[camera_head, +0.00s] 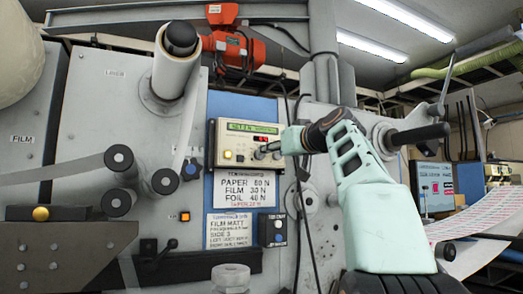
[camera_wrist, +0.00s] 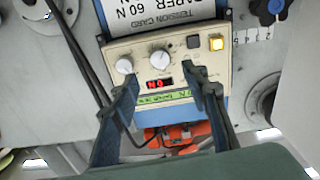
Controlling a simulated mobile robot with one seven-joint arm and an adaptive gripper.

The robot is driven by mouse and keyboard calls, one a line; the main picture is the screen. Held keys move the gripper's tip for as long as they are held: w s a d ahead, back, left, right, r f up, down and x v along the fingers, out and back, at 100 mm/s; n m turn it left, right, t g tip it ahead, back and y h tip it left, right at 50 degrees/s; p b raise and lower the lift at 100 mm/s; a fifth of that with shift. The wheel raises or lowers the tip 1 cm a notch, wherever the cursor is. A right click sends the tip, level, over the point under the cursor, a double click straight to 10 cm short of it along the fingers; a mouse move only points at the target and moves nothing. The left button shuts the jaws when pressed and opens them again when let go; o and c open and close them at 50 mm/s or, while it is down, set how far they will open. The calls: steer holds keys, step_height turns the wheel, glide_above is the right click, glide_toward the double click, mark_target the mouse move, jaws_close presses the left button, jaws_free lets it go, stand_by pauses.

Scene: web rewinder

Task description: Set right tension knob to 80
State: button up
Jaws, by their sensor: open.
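The beige tension control panel (camera_head: 228,135) is on the machine front, with a green label strip on top. In the wrist view the panel (camera_wrist: 205,64) appears upside down. It shows a larger white knob (camera_wrist: 160,59), a smaller white knob (camera_wrist: 124,66) to its left, and a red display (camera_wrist: 158,84) whose digits I cannot read surely. In the head view my gripper (camera_head: 283,146) is at the panel's right side and partly hides the knobs. In the wrist view my gripper (camera_wrist: 159,72) is open, its fingers spread over the panel. One fingertip is close to the smaller knob; contact is unclear.
A tension card (camera_head: 246,188) hangs below the panel, listing paper, film and foil values. A lit yellow button (camera_wrist: 216,43) is on the panel. Black cables (camera_head: 298,190) run beside my gripper. A blue knob (camera_head: 191,168) and a small switch box (camera_head: 272,230) are nearby.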

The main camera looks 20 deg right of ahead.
steer(key=w+p, duration=0.3)
steer(key=w, duration=0.4)
steer(key=shift+w, duration=0.2)
steer(key=shift+c, duration=0.4)
jaws_close()
